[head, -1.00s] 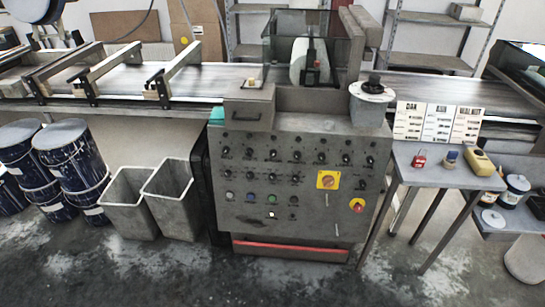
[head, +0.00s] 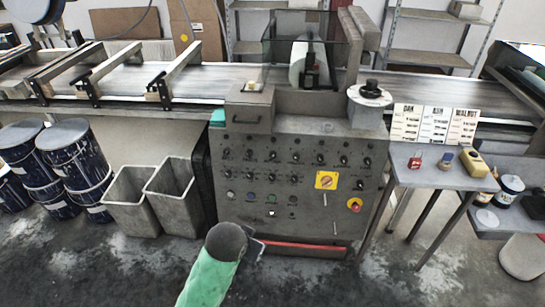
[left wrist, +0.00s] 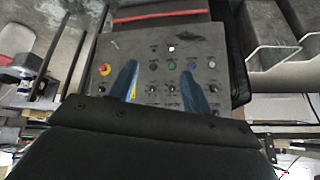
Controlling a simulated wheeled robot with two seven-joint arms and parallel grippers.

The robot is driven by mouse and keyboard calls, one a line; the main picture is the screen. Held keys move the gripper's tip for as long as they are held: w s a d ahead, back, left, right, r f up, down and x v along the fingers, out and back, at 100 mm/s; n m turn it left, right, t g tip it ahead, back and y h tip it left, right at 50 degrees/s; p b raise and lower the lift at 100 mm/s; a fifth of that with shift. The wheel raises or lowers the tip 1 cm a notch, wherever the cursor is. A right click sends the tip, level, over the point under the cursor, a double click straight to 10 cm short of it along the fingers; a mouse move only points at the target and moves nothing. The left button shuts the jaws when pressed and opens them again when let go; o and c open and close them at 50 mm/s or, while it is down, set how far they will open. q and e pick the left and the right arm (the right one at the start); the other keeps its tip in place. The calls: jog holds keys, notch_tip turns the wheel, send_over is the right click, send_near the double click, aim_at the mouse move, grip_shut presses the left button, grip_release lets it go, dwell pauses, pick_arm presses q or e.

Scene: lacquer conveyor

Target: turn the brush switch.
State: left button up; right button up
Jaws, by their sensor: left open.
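The grey control panel (head: 245,215) stands in the middle of the head view, with rows of small black rotary knobs (head: 272,156). I cannot tell which one is the brush switch; the labels are too small to read. My left gripper (left wrist: 158,72) is open and empty in the left wrist view. Its two blue fingers point at the panel, which appears upside down there, and hide parts of it. In the head view my green left arm reaches up in front of the panel's lower edge, and the gripper is mostly hidden behind it. My right gripper is out of view.
A red stop button (head: 355,204) and a yellow-plated switch (head: 327,180) sit on the panel's right side. Grey bins (head: 172,195) and blue drums (head: 75,160) stand at left. A side table (head: 430,175) stands at right, and a conveyor (head: 130,80) runs behind.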

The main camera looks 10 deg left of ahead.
pick_arm(q)
jog(key=w+r+m+t+y+p, duration=0.2)
jog(key=w+m+t+y, duration=0.15)
jog(key=w, duration=0.95)
jog(key=w+r+m+t+y+p, duration=0.2)
jog(key=w+r+m+y, duration=0.15)
jog(key=w, duration=0.95)
jog(key=m+t+h, duration=0.1)
jog(key=m+t, duration=0.4)
jog(key=m, duration=1)
send_near(273, 158)
jog(key=a+f, duration=0.1)
jog(key=a, duration=0.3)
jog(key=shift+w+d+r+m+t+h+p, duration=0.1)
jog(key=shift+w+d+m+t+h+p, duration=0.25)
jog(key=shift+w+m, duration=0.95)
jog(key=shift+w+d+r+m+t+h+p, duration=0.1)
jog(key=shift+w+m+h+p, duration=0.35)
jog(key=shift+w+m, duration=0.9)
jog(key=shift+w+d+r+m+t+h+p, duration=0.1)
jog(key=shift+w+d+m+t+h+p, duration=0.15)
jog(key=shift+w+m+h, duration=1)
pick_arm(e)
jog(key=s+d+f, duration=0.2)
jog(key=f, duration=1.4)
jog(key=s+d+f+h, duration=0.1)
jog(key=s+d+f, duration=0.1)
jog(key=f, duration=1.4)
